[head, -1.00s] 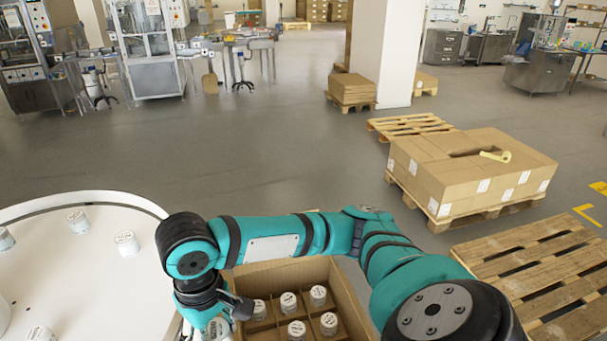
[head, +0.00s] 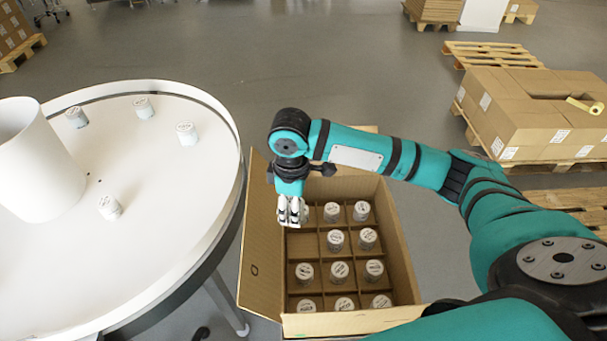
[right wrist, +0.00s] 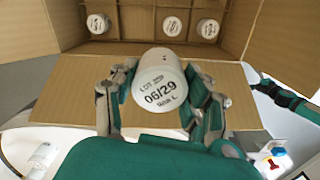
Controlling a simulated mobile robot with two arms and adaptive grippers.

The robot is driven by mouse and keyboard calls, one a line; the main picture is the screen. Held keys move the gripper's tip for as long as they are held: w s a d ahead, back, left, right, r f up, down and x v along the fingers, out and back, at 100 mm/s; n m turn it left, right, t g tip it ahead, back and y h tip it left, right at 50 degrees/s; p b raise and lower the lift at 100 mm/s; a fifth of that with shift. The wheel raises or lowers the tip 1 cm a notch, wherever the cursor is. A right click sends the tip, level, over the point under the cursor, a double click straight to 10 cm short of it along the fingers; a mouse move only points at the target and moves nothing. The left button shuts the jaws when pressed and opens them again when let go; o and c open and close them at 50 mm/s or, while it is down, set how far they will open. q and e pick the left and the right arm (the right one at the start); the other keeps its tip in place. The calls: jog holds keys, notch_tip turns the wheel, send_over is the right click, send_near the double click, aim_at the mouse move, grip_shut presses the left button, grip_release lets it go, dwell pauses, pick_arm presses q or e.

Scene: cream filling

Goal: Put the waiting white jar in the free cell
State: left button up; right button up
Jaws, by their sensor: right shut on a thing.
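My right gripper (head: 292,212) is shut on a white jar (right wrist: 160,85) with a printed lid, which fills the middle of the right wrist view. In the head view the gripper is above the left side of the open cardboard box (head: 262,250), near its far left corner. The box has dividers, and most visible cells hold white jars (head: 335,240). A free cell (head: 302,246) shows at the left of the second row from the back. The gripper hides the back left cell.
A round white table (head: 150,210) stands left of the box, with several loose jars (head: 109,207) and a large white cylinder (head: 38,160) on it. The box's left flap (head: 258,270) is folded outward. Pallets with cartons (head: 530,115) stand at right.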

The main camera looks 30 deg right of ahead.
jog(key=w+d+f+n+p, duration=0.2)
jog(key=w+d+n+p, duration=0.35)
jog(key=n, duration=0.45)
notch_tip(320, 180, down, 21)
jog(key=b, duration=1.4)
jog(key=shift+a+r+b, duration=0.15)
jog(key=shift+r+b, duration=0.05)
jog(key=shift+b, duration=0.1)
jog(key=shift+f+b, duration=1.7)
jog(key=shift+f, duration=1)
jog(key=o, duration=1.3)
jog(key=shift+c, duration=0.2)
